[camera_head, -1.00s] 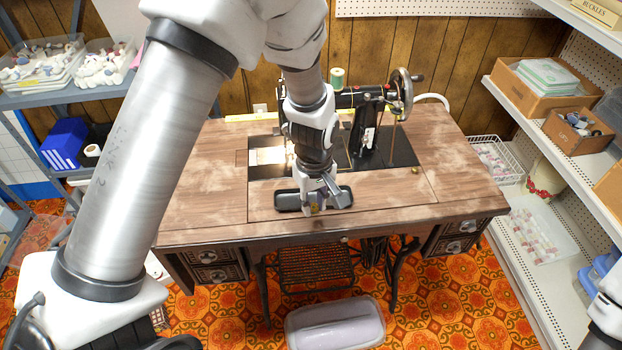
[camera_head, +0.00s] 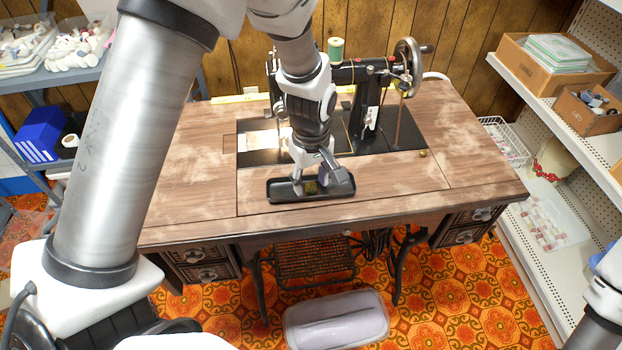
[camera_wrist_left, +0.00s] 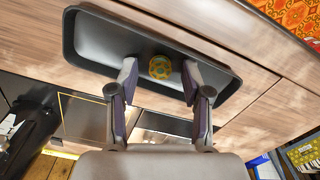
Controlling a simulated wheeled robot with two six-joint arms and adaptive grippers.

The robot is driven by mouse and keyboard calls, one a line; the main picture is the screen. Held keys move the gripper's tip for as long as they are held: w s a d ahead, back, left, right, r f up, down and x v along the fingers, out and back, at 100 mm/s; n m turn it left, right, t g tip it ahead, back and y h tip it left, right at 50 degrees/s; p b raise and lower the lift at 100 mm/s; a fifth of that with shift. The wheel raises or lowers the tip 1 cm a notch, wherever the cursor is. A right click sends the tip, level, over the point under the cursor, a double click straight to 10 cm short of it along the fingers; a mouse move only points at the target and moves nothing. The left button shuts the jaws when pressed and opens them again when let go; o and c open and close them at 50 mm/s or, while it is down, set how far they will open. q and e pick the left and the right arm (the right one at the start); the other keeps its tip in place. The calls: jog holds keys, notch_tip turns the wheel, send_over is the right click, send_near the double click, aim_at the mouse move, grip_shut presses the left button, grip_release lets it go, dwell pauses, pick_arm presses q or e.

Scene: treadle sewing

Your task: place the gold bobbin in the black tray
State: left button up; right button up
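The black tray (camera_head: 340,188) lies on the front of the wooden sewing table; it also shows in the left wrist view (camera_wrist_left: 92,40). The gold bobbin (camera_head: 311,187) is in the tray, near the middle of its length. In the left wrist view the round gold bobbin (camera_wrist_left: 159,67) sits between the fingertips, with a gap on each side. My left gripper (camera_head: 313,181) points down over the tray and is open around the bobbin (camera_wrist_left: 159,78), apart from it. My right gripper is out of view; only part of my right arm shows at the lower right edge.
A black sewing machine (camera_head: 372,95) with a green thread spool (camera_head: 335,50) stands behind the tray. A small gold item (camera_head: 423,153) lies on the table to the right. Bare wood (camera_head: 400,180) is free right of the tray. Shelves stand on both sides.

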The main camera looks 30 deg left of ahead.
pick_arm(q)
jog(key=shift+r, duration=0.1)
notch_tip(320, 180, up, 12)
jog(key=p, duration=0.2)
dwell(0.3)
